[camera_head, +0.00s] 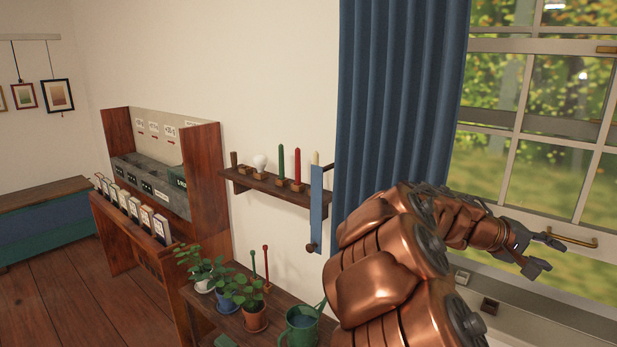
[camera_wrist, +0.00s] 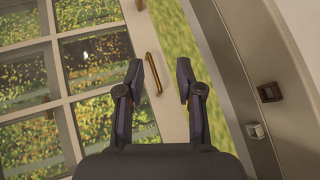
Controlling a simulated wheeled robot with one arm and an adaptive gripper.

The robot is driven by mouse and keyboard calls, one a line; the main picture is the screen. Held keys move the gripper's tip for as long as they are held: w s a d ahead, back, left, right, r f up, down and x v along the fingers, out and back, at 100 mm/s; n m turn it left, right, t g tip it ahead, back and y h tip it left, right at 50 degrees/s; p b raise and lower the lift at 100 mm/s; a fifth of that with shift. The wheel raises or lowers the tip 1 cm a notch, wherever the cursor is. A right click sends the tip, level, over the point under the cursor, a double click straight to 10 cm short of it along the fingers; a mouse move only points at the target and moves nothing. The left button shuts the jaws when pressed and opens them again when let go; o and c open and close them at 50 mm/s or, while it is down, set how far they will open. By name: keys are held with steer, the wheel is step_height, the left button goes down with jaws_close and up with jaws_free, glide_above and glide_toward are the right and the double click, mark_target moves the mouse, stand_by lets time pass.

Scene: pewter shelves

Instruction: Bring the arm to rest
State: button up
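My arm is copper-coloured and reaches to the right across the head view in front of the window. My gripper (camera_head: 548,255) is at its end, near the window's brass handle (camera_head: 572,237). In the wrist view my gripper (camera_wrist: 160,68) has its two dark fingers apart with nothing held between them. The brass handle (camera_wrist: 153,73) shows beside the left finger, and I cannot tell whether they touch.
A window sash (camera_head: 510,140) stands with a strip of greenery visible below it. Two small switches or blocks (camera_head: 489,306) (camera_head: 462,277) are on the sill. A blue curtain (camera_head: 400,90) hangs left of the window. A wall shelf (camera_head: 265,187) holds candles. Potted plants and a green watering can (camera_head: 301,325) stand below.

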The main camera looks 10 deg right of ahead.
steer(key=s+a+f+n+y+p, duration=0.1)
steer(key=s+a+f+y, duration=0.3)
steer(key=a, duration=0.9)
steer(key=s+a+f+n+t+y+p, duration=0.1)
steer(key=s+a+f+y, duration=0.2)
steer(key=s+a, duration=0.6)
steer(key=s+a+f+y+p, duration=0.2)
steer(key=s+a+f+y, duration=0.2)
steer(key=a, duration=1.3)
steer(key=s+y, duration=0.2)
steer(key=s, duration=0.1)
steer(key=shift+a+f+n+t+y, duration=0.15)
steer(key=shift+f+n+t+y, duration=0.15)
steer(key=shift+n, duration=0.1)
